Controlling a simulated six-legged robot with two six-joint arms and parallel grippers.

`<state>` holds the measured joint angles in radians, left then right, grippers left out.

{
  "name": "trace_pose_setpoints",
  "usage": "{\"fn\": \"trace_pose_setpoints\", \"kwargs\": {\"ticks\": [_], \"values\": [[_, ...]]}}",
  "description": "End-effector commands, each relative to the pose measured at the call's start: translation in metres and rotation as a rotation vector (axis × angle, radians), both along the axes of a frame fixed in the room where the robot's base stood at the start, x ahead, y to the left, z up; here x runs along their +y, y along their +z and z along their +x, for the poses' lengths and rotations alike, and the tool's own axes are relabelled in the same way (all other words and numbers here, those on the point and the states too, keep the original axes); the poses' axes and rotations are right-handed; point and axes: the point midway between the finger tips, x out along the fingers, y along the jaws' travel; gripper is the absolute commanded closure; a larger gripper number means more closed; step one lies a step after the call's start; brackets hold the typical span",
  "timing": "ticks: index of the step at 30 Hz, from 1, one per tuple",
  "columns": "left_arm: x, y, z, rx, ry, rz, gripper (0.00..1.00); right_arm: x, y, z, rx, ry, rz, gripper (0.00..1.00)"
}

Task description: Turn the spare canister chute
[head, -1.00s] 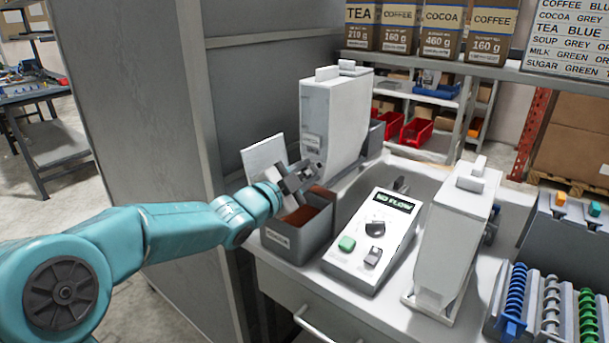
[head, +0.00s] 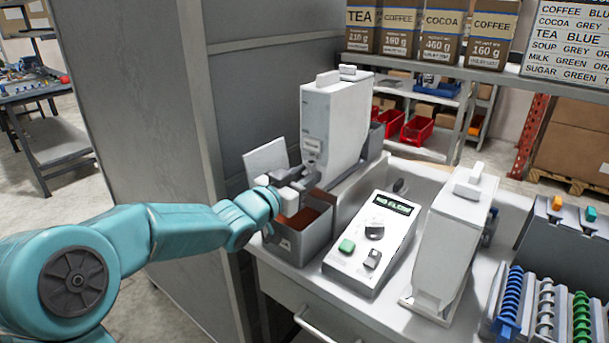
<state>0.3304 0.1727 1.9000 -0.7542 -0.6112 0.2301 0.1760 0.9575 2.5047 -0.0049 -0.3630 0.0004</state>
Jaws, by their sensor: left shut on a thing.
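A tall white canister (head: 336,115) stands at the back of the worktop, with a small grey chute (head: 311,148) low on its front left edge. My left gripper (head: 306,178) is at that chute, above a grey bin, and appears shut on it; its fingers partly hide the chute. A second white canister (head: 447,245) stands apart at the front right, upright on the worktop. Which canister is the spare one is not marked legibly. My right gripper is not in view.
The open grey bin (head: 292,246) holds brown contents under my gripper. A control box (head: 368,250) reads "NO FLOW". Colored coils (head: 546,305) stand at right. A grey wall panel (head: 135,120) is close behind my left arm.

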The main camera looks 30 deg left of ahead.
Motion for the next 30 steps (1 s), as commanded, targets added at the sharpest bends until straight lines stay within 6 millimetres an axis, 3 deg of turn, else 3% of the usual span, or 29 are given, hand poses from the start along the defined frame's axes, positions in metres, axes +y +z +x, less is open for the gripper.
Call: {"fn": "trace_pose_setpoints", "kwargs": {"ticks": [20, 21, 22, 30], "values": [[0.0003, 0.0007, 0.0, 0.003, 0.0, -0.066, 1.0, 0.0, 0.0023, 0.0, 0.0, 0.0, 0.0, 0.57], [0.0003, 0.0007, 0.0, 0.003, 0.0, -0.066, 0.66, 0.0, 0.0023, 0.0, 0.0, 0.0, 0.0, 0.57], [0.0003, 0.0007, 0.0, 0.003, 0.0, -0.065, 0.62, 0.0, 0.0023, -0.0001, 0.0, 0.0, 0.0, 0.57], [0.0003, 0.0003, -0.0004, 0.004, 0.0, -0.065, 0.62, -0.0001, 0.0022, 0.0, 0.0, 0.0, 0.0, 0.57]]}}
